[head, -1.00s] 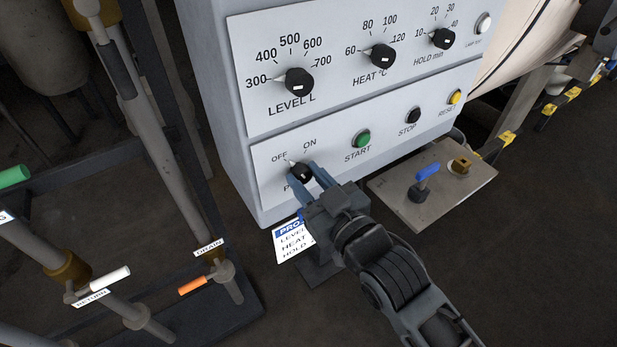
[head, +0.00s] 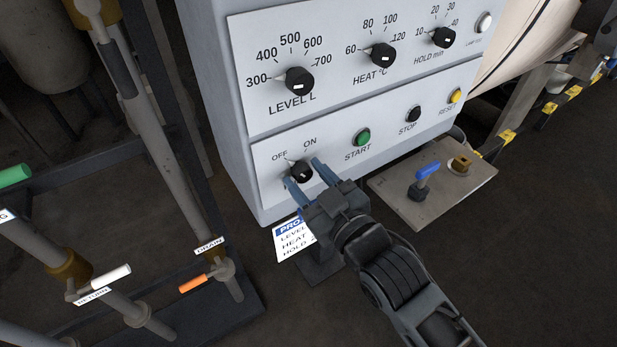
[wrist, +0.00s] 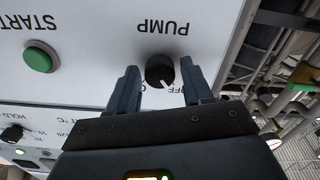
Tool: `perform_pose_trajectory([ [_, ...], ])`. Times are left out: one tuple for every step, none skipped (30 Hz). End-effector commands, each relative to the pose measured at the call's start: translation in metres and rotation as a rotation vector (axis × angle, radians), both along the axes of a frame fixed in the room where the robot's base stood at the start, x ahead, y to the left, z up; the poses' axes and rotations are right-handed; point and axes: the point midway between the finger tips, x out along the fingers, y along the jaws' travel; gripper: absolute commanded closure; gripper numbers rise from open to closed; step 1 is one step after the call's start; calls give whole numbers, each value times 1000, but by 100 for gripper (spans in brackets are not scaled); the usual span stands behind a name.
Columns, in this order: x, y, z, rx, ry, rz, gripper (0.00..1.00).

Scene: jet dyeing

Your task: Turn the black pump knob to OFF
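The black pump knob (head: 301,172) is at the lower left of the grey control panel, below the OFF and ON labels. Its white pointer tips up and left toward OFF in the head view. In the wrist view the knob (wrist: 159,71) appears upside down under the PUMP label, its white mark on the OFF side. My gripper (head: 304,174) is open, with one blue finger on each side of the knob. In the wrist view a gap shows between the knob and each finger. The fingers partly hide the PUMP and ON/OFF lettering.
The green START button (head: 362,138), black STOP button (head: 413,115) and yellow RESET button (head: 455,97) lie to the right. The LEVEL knob (head: 299,81) is above. A plate with a blue-handled valve (head: 426,172) is right of my arm. Pipes stand left.

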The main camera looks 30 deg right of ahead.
Motion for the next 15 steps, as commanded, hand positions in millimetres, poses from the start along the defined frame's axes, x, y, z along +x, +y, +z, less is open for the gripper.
perform_pose_trajectory([
  [0, 0, 0, 0, -1, 0, 45],
  [0, 0, 0, 0, -1, 0, 42],
  [0, 0, 1, 0, -1, 0, 39],
  [0, 0, 1, 0, -1, 0, 39],
  [0, 0, 1, 0, -1, 0, 39],
  [0, 0, 1, 0, -1, 0, 39],
  [0, 0, 1, 0, -2, 1, 39],
  [0, 0, 1, 0, -2, 1, 39],
  [0, 0, 1, 0, -2, 1, 39],
  [-1, 0, 1, 0, -1, 0, 39],
  [-2, 0, 0, 0, -1, 0, 39],
  [-4, 0, 0, 0, -1, 0, 39],
  [-6, 0, 0, 0, 0, 0, 39],
  [-9, 0, -1, 0, -1, 0, 39],
  [-14, 0, -1, 0, -1, 0, 39],
])
